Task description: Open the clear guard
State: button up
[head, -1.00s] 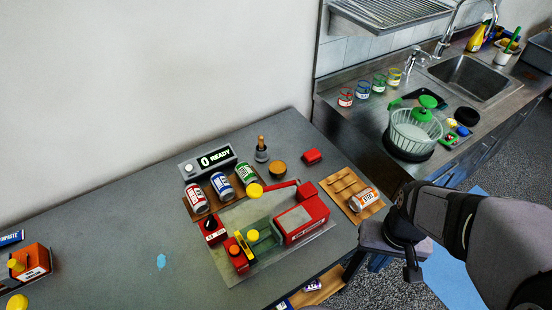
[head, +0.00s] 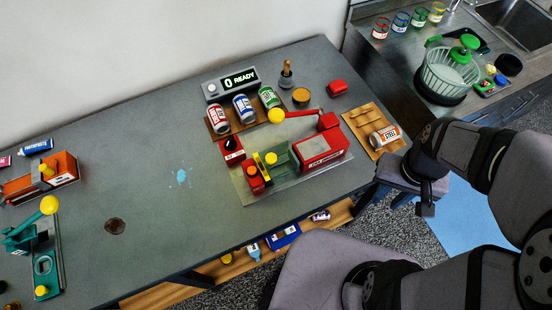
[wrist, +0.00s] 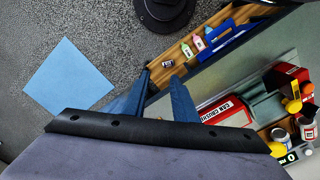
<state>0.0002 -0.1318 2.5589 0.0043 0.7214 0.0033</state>
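The red can crusher (head: 322,155) stands on a grey plate on the bench; its red housing also shows in the wrist view (wrist: 226,112). Between its red end blocks is a greenish bed (head: 284,166) with a yellow knob and a yellow-black striped bar (head: 259,165). The clear guard seems to lie over this bed, but its edges are too faint to make out. My gripper (head: 381,203) is right of the crusher, beyond the bench's front edge, pointing down. In the wrist view my gripper (wrist: 160,76) has its fingers apart with nothing between them.
A red lever with a yellow ball (head: 276,117) rises behind the crusher. Cans stand on a wooden rack (head: 237,128) behind it. A shelf with bottles and a blue box (head: 284,236) is below the bench.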

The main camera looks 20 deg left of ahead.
aim_at(276, 160)
jog(key=shift+o, duration=1.1)
jog(key=shift+s+a+f+g, duration=0.2)
jog(key=shift+s+f+g, duration=0.05)
jog(key=shift+s+g, duration=0.05)
jog(key=s+a+f+m+g+y, duration=0.2)
jog(key=s+a+m+g+y, duration=0.45)
jog(key=a, duration=0.55)
jog(key=w+a+m+t+y, duration=0.2)
jog(key=w+a+m+y, duration=0.1)
jog(key=w+a+m+t+y, duration=0.2)
jog(key=w+a+m+y, duration=0.1)
jog(key=m+y, duration=0.1)
jog(key=w+a+f+m+t+y, duration=0.1)
jog(key=w+a+m+t+y, duration=0.2)
jog(key=m+y, duration=0.1)
jog(key=shift+w+a+m+y, duration=0.15)
jog(key=shift+w+m+y, duration=0.1)
jog(key=shift+w, duration=0.05)
jog(key=shift+s+a+r+p, duration=0.1)
jog(key=shift+a+p, duration=0.5)
jog(key=shift+a, duration=0.75)
jog(key=shift+a+r+p, duration=0.1)
jog(key=shift+a+p, duration=0.5)
jog(key=shift+a, duration=0.75)
jog(key=shift+a+f+p, duration=0.15)
jog(key=shift+a+p, duration=0.15)
jog(key=shift+a, duration=0.65)
